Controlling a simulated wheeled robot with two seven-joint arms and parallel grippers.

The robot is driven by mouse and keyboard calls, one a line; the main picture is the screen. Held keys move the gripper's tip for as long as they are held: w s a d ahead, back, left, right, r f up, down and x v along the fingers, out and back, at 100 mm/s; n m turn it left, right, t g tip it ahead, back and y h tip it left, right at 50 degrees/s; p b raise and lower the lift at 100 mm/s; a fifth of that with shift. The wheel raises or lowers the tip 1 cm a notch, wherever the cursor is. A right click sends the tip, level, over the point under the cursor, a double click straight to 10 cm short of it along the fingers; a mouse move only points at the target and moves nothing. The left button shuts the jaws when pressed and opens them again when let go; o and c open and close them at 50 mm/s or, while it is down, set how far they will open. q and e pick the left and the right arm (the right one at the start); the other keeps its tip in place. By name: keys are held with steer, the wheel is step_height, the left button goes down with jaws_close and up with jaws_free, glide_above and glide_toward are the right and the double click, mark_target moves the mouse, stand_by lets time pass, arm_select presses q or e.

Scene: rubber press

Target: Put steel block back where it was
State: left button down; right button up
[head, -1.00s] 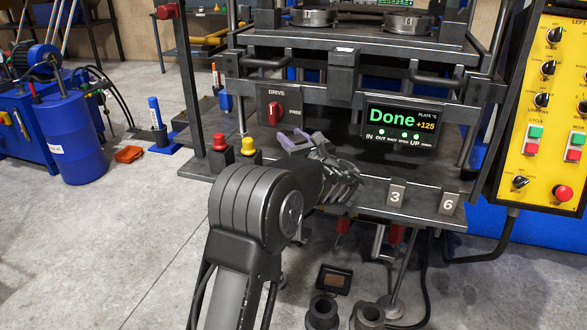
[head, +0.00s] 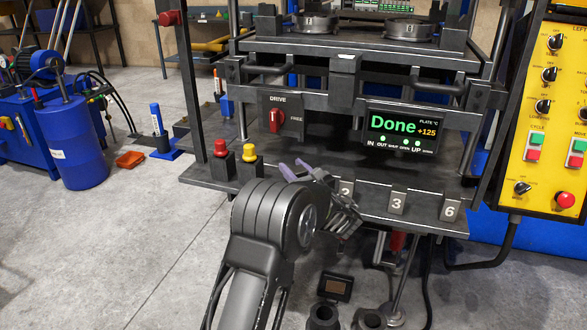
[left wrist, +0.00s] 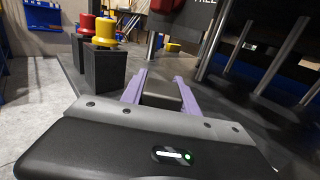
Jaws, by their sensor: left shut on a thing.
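My left gripper (head: 292,172) is over the front edge of the press table, left of the numbered blocks. In the left wrist view its purple fingers (left wrist: 160,80) are shut on a dark grey steel block (left wrist: 161,93), which sits between them. In the head view the held block is hidden by the gripper and wrist. Steel block 2 (head: 346,187), partly covered by my wrist, block 3 (head: 397,201) and block 6 (head: 450,207) stand along the front edge of the table (head: 375,207). My right gripper is not in view.
A red button (head: 220,147) and a yellow button (head: 249,153) stand on dark posts left of my gripper; they also show in the left wrist view (left wrist: 104,30). The press display (head: 399,130) reads Done, +125. A yellow control panel (head: 555,110) stands at right.

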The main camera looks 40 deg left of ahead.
arm_select(q)
steer(key=shift+r, duration=0.2)
steer(key=c, duration=1.4)
jaws_free()
steer(key=shift+f, duration=0.2)
steer(key=o, duration=0.5)
steer(key=shift+d+r, duration=0.1)
steer(key=b+v, duration=0.1)
steer(key=v, duration=1.1)
